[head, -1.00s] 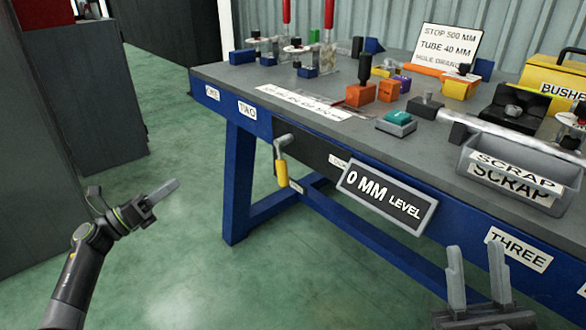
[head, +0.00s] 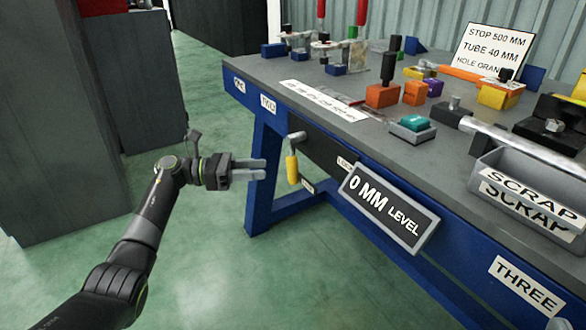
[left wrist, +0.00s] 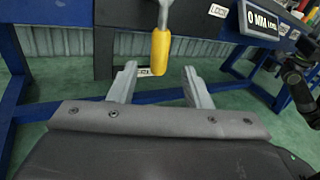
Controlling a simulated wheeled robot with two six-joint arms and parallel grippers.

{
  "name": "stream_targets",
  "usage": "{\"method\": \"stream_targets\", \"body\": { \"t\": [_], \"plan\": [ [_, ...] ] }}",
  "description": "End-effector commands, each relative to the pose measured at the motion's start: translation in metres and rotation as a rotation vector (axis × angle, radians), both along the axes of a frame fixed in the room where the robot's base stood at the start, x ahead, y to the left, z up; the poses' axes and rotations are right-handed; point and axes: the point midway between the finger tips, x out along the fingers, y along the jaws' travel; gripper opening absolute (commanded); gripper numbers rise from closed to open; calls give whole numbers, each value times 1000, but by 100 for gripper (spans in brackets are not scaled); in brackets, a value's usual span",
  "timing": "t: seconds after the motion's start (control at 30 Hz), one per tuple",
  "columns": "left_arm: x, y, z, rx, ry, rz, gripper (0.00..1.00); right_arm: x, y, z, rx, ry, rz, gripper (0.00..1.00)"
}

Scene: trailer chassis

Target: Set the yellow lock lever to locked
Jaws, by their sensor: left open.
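The yellow lock lever (head: 292,169) hangs straight down from a grey pivot on the bench's front side, left of the 0 MM LEVEL sign. It also hangs in the left wrist view (left wrist: 161,52), between my two fingers across the picture. My left gripper (head: 265,169) is open and empty, just left of the lever and apart from it in the head view; it also shows in the left wrist view (left wrist: 160,69). A small label (head: 345,163) sits right of the lever, partly covered by the sign. Only a tip of my right gripper (head: 560,324) shows at the bottom edge.
The 0 MM LEVEL sign (head: 388,208) juts from the bench front right of the lever. A blue bench leg (head: 262,172) stands behind my left gripper. A grey SCRAP bin (head: 530,190) is at the bench's right. The green floor at front is clear.

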Motion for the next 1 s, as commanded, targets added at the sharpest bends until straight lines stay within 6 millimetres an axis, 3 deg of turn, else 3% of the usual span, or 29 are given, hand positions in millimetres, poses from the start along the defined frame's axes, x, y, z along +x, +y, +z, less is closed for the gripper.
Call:
{"method": "stream_targets", "body": {
  "t": [0.2, 0.43, 0.87, 1.0],
  "plan": [
    [7, -48, -1, -2, -1, -2, 44, -1, -1, -6, 12, -9, 9, 36],
    [12, -80, 0, -2, 0, -1, 44, -2, -2, -9, 19, -15, 18, 36],
    [14, -89, 0, -1, 0, 1, 44, -2, -3, -9, 30, -22, 17, 36],
    [14, -89, 0, -1, 0, 1, 26, -2, -3, -9, 31, -22, 16, 36]
  ]
}}
